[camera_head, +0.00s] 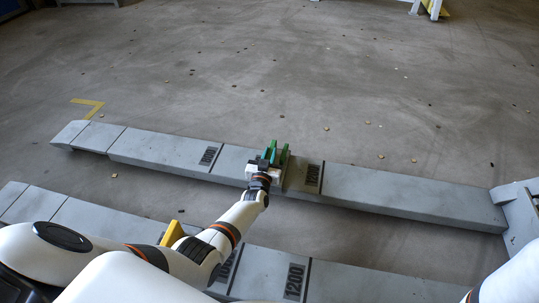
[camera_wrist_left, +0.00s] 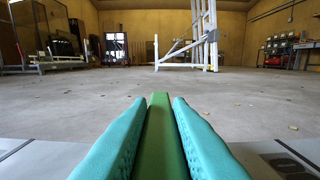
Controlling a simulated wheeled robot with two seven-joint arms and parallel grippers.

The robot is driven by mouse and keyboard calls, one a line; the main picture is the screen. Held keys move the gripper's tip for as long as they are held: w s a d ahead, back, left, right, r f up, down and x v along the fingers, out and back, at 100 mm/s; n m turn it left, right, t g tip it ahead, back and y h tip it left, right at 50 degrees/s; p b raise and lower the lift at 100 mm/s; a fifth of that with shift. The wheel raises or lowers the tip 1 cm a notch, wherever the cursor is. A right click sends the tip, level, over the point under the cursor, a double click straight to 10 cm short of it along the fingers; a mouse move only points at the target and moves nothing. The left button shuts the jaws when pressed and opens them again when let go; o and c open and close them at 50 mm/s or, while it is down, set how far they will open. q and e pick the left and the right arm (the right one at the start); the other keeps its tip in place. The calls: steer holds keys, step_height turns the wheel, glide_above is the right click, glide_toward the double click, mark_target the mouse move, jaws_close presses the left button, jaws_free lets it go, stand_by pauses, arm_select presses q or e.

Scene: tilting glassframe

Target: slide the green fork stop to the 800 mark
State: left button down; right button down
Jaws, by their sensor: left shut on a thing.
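The green fork stop (camera_head: 284,156) sits on the far grey beam (camera_head: 400,192), between a dark mark (camera_head: 208,156) on the left, its number too small to read surely, and the mark reading 1200 (camera_head: 313,175). It stands nearer the 1200 mark. My left gripper (camera_head: 270,153) reaches over from the near side and is shut on the stop's upright. In the left wrist view, the green upright (camera_wrist_left: 160,140) lies between the two teal fingers. The stop's lower part is partly hidden by my gripper. My right gripper is out of view.
A near grey beam (camera_head: 350,286) runs parallel, with its own 1200 mark (camera_head: 294,281) and a yellow piece (camera_head: 172,233) partly behind my left arm. A grey upright part (camera_head: 523,212) stands at the far beam's right end. The floor beyond is open, with small scattered bits.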

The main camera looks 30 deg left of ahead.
arm_select(q)
steer(key=shift+a, duration=0.1)
steer(key=s+a+b, duration=0.1)
steer(key=a, duration=0.5)
steer(key=s+a+b, duration=0.1)
steer(key=s+a, duration=0.1)
steer(key=a, duration=0.5)
steer(key=s+a+b, duration=0.1)
steer(key=s+a, duration=0.1)
steer(key=a, duration=0.4)
steer(key=shift+a, duration=0.15)
steer(key=c, duration=1.3)
jaws_free()
